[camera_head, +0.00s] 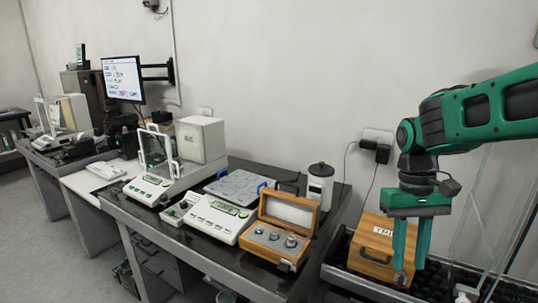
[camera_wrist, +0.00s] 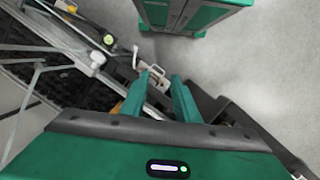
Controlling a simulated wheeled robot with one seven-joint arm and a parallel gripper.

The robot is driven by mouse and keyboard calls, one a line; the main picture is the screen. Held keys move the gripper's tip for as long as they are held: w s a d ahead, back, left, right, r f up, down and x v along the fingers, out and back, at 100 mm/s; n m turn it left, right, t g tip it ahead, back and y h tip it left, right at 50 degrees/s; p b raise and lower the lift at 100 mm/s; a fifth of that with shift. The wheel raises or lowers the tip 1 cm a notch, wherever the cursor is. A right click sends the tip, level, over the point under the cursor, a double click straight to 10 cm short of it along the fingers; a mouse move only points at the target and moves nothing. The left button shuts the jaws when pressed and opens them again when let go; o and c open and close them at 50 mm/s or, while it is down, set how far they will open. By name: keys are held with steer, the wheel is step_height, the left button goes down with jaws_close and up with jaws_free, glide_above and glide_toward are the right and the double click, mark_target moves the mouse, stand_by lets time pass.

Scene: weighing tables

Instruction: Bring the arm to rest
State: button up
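My arm reaches in from the right in the head view. My gripper (camera_head: 410,268) hangs with its two green fingers pointing down, apart, with nothing between them. It hangs in front of the right side of a closed wooden box (camera_head: 368,256) with a white label. The fingers overlap the box in the picture, and I cannot tell whether they touch it. In the wrist view my gripper (camera_wrist: 158,80) also shows its fingers apart and empty.
An open wooden weight case (camera_head: 262,237) stands on the dark bench, beside a flat balance (camera_head: 213,217). A white canister (camera_head: 319,186) and an analytical balance (camera_head: 200,140) stand farther back. A frame with clear panels stands at the right. Grey floor (camera_wrist: 270,70) is open in the wrist view.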

steer(key=s+d+f+m+t, duration=0.1)
steer(key=s+d+f+m, duration=0.1)
steer(key=s+d, duration=0.3)
steer(key=s+d+f+m+t, duration=0.1)
steer(key=s+d+m, duration=0.3)
steer(key=s, duration=0.7)
steer(key=shift+s+d+f+y, duration=0.3)
steer(key=shift+s+d+f, duration=0.05)
steer(key=shift+d, duration=0.7)
steer(key=shift+w+f, duration=0.25)
steer(key=shift+w, duration=0.35)
